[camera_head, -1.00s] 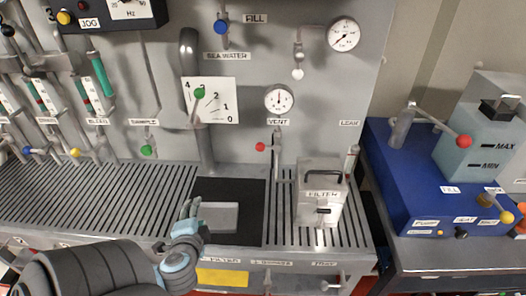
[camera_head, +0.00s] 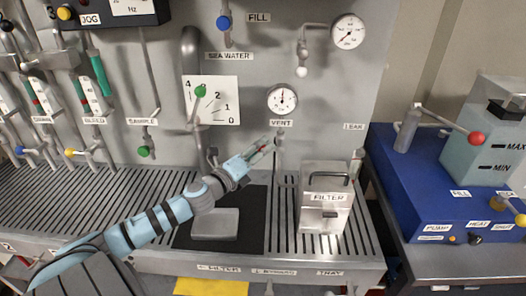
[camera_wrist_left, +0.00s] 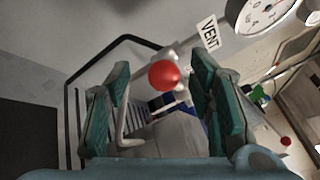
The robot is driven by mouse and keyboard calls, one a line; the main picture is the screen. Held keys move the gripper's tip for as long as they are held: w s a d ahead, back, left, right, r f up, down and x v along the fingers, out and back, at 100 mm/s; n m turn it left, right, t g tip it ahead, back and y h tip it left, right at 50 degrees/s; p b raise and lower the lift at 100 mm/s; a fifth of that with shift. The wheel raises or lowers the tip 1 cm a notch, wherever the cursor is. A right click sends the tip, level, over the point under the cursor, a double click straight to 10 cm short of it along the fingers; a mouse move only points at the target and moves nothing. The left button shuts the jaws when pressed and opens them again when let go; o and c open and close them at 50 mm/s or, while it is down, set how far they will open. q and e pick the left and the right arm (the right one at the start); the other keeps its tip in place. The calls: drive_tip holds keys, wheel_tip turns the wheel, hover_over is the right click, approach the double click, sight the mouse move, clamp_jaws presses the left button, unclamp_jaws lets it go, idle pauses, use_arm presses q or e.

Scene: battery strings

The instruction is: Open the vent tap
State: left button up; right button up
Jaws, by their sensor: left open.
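The vent tap has a red ball knob, which shows in the left wrist view (camera_wrist_left: 164,75) between my two open fingers, a little beyond or at their tips. In the head view the knob is mostly hidden by my left gripper (camera_head: 262,152), which is at the tap just below the VENT label (camera_head: 281,123). The gripper (camera_wrist_left: 160,95) has green pads and is open. I cannot tell whether either pad touches the knob. My right gripper is not in view.
A metal FILTER box (camera_head: 326,198) with a black handle stands right of the tap. A gauge (camera_head: 282,99) is above it. A green-knobbed lever (camera_head: 200,91) is to the left. A black mat (camera_head: 250,225) lies below. A blue unit (camera_head: 420,185) stands at the right.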

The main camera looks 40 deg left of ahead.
use_arm(q)
drive_tip(key=shift+w+d+r+p, duration=0.1)
drive_tip(key=shift+w+r+p, duration=0.1)
drive_tip(key=shift+w, duration=0.2)
drive_tip(key=shift+w+d+r+p, duration=0.1)
drive_tip(key=shift+w+p, duration=0.05)
drive_tip(key=shift+w, duration=0.2)
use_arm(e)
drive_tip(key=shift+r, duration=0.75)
use_arm(q)
drive_tip(key=shift+f, duration=0.1)
drive_tip(key=shift+c, duration=0.5)
